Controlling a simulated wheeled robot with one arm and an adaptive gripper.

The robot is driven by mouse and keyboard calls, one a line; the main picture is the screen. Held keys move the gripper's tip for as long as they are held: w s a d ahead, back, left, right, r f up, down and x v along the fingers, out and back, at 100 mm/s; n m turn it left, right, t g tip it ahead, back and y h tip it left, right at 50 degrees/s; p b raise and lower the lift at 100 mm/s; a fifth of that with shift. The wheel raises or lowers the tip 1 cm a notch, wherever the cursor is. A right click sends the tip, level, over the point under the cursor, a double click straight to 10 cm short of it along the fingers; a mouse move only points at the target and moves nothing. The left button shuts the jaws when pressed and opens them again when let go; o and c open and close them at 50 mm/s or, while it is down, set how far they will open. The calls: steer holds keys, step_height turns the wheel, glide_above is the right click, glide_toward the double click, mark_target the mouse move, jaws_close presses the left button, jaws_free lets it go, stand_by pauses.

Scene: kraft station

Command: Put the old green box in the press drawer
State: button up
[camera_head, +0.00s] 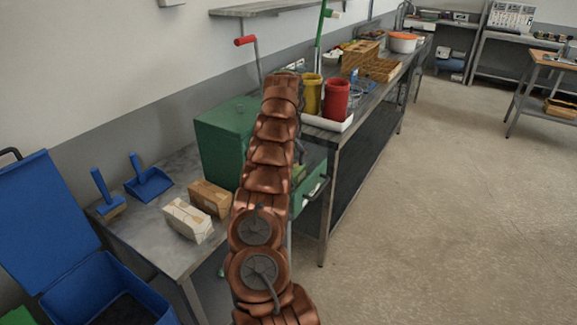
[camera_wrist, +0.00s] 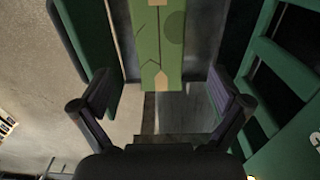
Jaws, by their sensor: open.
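The old green box (camera_wrist: 160,40) shows at the top middle of the wrist view, light green with darker lines, a dark round patch and tan patches. A small light green part, probably the same box, shows at the drawer in the head view (camera_head: 299,173). The green press (camera_head: 222,143) stands at the bench end, and its drawer (camera_head: 312,190) is pulled out. In the wrist view, dark green walls flank the box, which appears to be within the drawer. My gripper (camera_wrist: 165,105) is open, its fingers apart and not touching the box. My arm hides the gripper in the head view.
Two wrapped packages (camera_head: 188,219) (camera_head: 210,197) lie on the low table left of the press, near a blue dustpan (camera_head: 149,183) and brush. A blue bin (camera_head: 100,290) stands lower left. Red (camera_head: 336,98) and yellow cups stand behind the press.

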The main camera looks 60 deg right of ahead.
steer(key=shift+r, duration=1)
